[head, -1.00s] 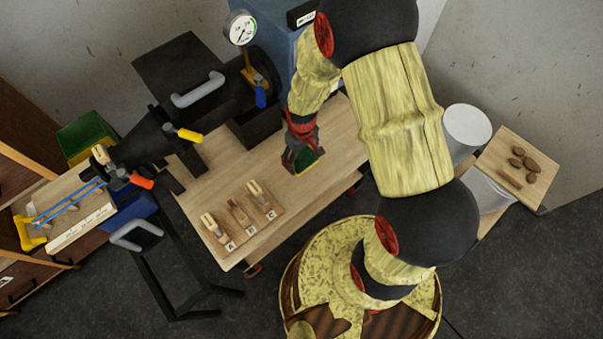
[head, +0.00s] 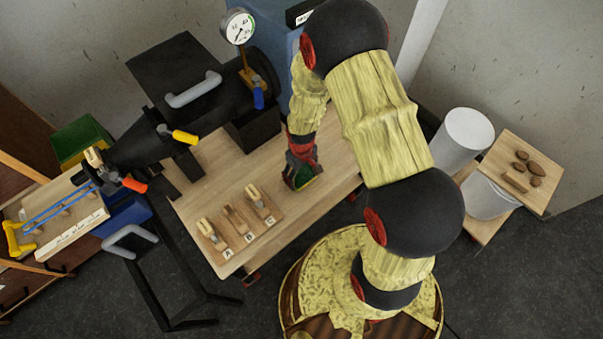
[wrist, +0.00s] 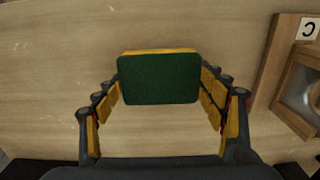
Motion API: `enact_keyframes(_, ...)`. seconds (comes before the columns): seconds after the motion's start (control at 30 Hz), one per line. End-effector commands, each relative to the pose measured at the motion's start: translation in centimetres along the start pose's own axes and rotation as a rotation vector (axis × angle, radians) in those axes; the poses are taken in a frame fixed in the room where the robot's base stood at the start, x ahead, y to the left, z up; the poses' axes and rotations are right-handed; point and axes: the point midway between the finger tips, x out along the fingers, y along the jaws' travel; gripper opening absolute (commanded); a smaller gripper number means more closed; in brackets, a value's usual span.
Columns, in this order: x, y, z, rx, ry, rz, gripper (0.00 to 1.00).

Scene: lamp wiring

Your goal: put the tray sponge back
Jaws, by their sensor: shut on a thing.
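The sponge (wrist: 160,78), with a dark green face and a yellow edge, sits between the fingers of my gripper (wrist: 160,92) in the wrist view. The fingers bear on its left and right sides. In the head view my gripper (head: 302,168) is over the bare right part of the wooden bench (head: 335,182), with a bit of the green sponge (head: 304,180) showing under it. I cannot tell whether the sponge touches the bench top. No tray for it can be made out for certain.
Wooden holders marked A, B and C (head: 238,223) stand left of my gripper; C's holder (wrist: 300,80) is close by in the wrist view. A black machine (head: 200,85) with a gauge (head: 238,26) is behind. A board with brown lumps (head: 540,165) is at the right.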

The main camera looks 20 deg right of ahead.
Motion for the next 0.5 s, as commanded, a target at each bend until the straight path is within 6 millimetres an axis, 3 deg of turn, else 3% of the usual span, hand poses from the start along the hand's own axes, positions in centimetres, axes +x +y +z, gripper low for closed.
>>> enact_keyframes(0.33, 0.11, -0.01, 0.03, 0.000, -0.001, 0.000, 0.88)
enact_keyframes(0.5, 0.11, -0.01, 0.03, 0.000, -0.001, 0.000, 0.89)
